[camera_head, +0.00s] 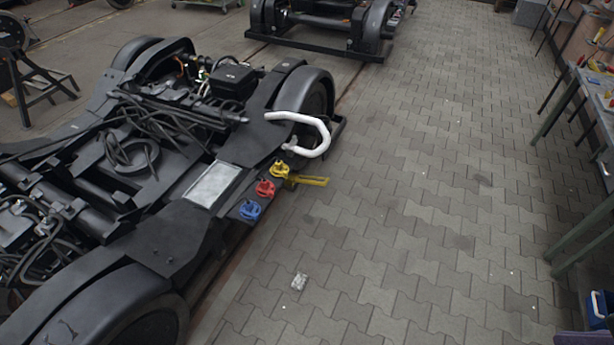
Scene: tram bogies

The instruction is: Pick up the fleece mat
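A pale grey-white rectangular piece (212,185) with a mottled surface lies flat on the near bogie's side frame. It may be the fleece mat, but I cannot tell for certain. A small crumpled whitish thing (299,281) lies on the paving beside the bogie; it is too small to make out. Neither of my grippers is in view.
The black bogie (160,255) fills the left side. Yellow (279,169), red (265,188) and blue (250,210) fittings and a white bent handrail (310,135) are on its edge. Paving (420,200) is open in the middle. Workbenches (575,90) line the right; a blue box (600,309) sits lower right.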

